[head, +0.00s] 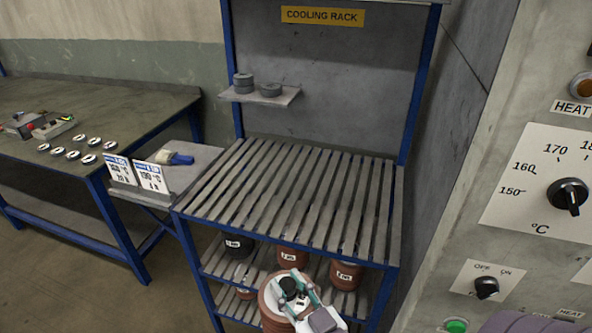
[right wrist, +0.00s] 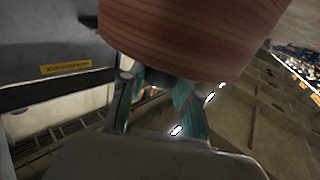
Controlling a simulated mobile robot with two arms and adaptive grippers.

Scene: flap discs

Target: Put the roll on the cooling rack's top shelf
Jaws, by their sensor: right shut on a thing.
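The cooling rack (head: 409,110) has blue posts and a yellow sign. Its slatted top shelf (head: 290,195) is bare. My right gripper (head: 298,298) is low in front of the rack, at the bottom of the head view. It is shut on a reddish-brown roll (head: 272,308), whose lower part is cut off by the frame edge. In the right wrist view the roll (right wrist: 200,38) fills the top, with the teal fingers (right wrist: 165,95) at its edge. My left gripper is not in view.
Lower shelves hold a dark roll (head: 238,246) and several reddish rolls (head: 345,275) with white labels. A small ledge (head: 285,98) above carries grey discs (head: 243,84). A side table (head: 200,160) with cards and a brush stands left; a control panel (head: 540,190) stands right.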

